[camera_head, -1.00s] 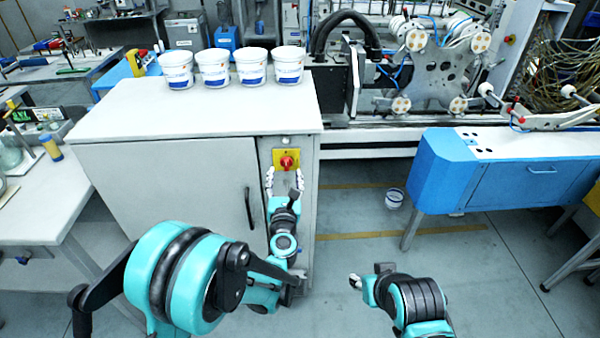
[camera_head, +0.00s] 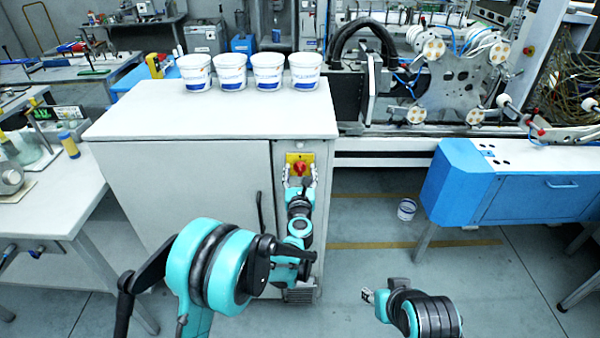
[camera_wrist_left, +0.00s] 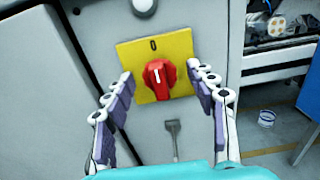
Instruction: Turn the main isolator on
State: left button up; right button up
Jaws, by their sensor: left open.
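The main isolator is a red rotary knob (camera_head: 300,169) on a yellow plate (camera_head: 289,158), set in the front of a grey cabinet. In the left wrist view the red knob (camera_wrist_left: 159,76) shows a white mark pointing up, toward the "0" on the yellow plate (camera_wrist_left: 180,46). My left gripper (camera_head: 300,183) is open in front of the plate. In the left wrist view its fingers (camera_wrist_left: 165,98) stand on either side of the knob, apart from it. My right gripper (camera_head: 368,296) is low over the floor at the right, too small to judge.
The cabinet (camera_head: 180,185) has a dark vertical handle and a white top (camera_head: 210,118) with several white tubs (camera_head: 230,72) along its back. A blue machine housing (camera_head: 460,185) stands at the right. A small white bucket (camera_head: 406,209) is on the floor between them.

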pick_arm(q)
jog(key=c, duration=1.1)
jog(key=shift+c, duration=0.2)
jog(key=shift+m, duration=0.4)
jog(key=m+b, duration=0.1)
jog(key=m, duration=0.2)
jog(key=shift+m, duration=0.3)
jog(key=m+b, duration=0.1)
jog(key=m, duration=0.3)
jog(key=shift+m, duration=0.3)
jog(key=m, duration=0.4)
jog(key=shift+m+b, duration=0.3)
jog(key=m, duration=0.4)
jog(key=shift+d, duration=0.1)
jog(key=shift+m, duration=0.3)
